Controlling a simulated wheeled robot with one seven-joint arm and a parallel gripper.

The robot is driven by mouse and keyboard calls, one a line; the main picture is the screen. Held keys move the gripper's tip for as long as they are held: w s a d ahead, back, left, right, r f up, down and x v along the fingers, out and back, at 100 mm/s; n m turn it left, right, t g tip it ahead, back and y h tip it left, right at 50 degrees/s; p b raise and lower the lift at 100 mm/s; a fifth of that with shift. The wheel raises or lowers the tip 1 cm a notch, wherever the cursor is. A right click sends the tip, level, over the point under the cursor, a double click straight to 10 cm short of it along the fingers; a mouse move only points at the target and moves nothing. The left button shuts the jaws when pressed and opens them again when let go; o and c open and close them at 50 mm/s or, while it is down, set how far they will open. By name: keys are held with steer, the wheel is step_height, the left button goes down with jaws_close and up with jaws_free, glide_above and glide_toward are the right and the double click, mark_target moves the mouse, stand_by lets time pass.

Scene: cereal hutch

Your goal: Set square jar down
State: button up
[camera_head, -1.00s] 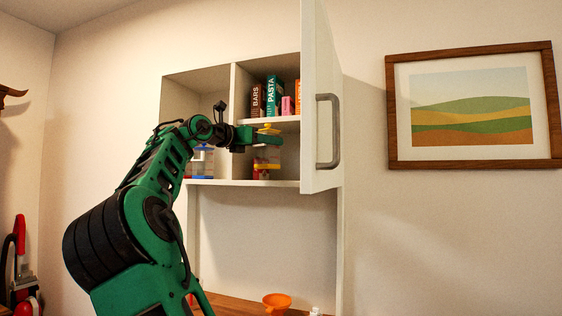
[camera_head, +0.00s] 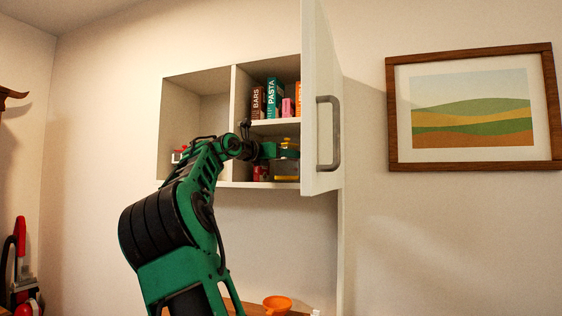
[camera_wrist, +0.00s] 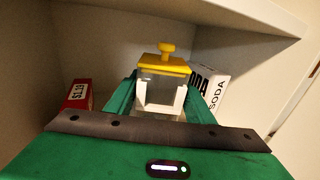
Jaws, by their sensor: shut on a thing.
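The square jar is clear, with a yellow lid and knob (camera_wrist: 163,63). It shows in the head view (camera_head: 287,167) inside the lower right compartment of the wall hutch (camera_head: 215,184), close above the compartment floor. I cannot tell whether its base touches the floor. My gripper (camera_wrist: 160,97) is shut on the jar, with a green finger on either side of it. In the head view my gripper (camera_head: 284,153) reaches into the compartment from the left. The jar looks upright.
A red box with a price label (camera_wrist: 78,94) stands left of the jar, and a white soda box (camera_wrist: 208,85) behind it on the right. The open door (camera_head: 318,100) borders the compartment on the right. Boxes (camera_head: 272,95) stand on the shelf above.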

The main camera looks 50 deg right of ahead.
steer(key=shift+f, duration=0.35)
steer(key=o, duration=1.1)
steer(key=shift+f, duration=0.15)
steer(key=shift+o, duration=0.2)
steer(key=w+a, duration=0.1)
steer(key=a, duration=1.1)
steer(key=shift+w, duration=0.15)
steer(key=shift+w, duration=0.1)
